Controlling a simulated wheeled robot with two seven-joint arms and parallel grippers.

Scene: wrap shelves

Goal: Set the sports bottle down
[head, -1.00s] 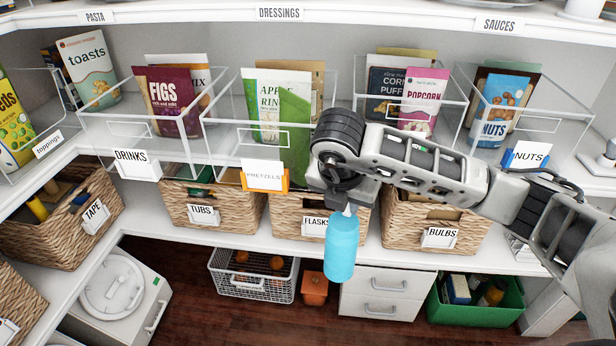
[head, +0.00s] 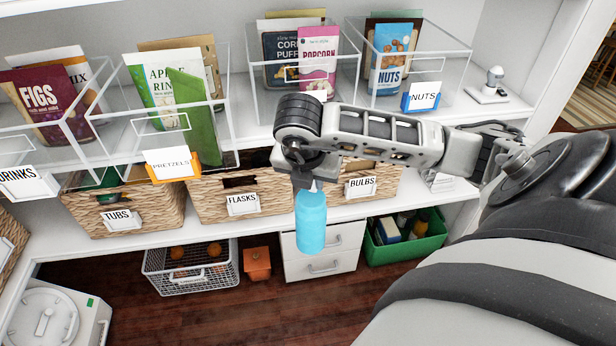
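The sports bottle (head: 311,224) is light blue and hangs upright in the head view, in front of the lower shelf. My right gripper (head: 304,180) is shut on its top, which the gripper mostly hides. The arm comes in from the right. The bottle's base is in the air, in front of the white drawer unit below. My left gripper is not in view.
Wicker baskets labelled TUBS (head: 80,212), FLASKS (head: 205,208) and BULBS (head: 388,188) stand on the lower shelf. Clear bins with snack packets fill the shelf above. A wire basket (head: 190,287), a white drawer unit (head: 318,265) and a green crate (head: 400,255) sit below.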

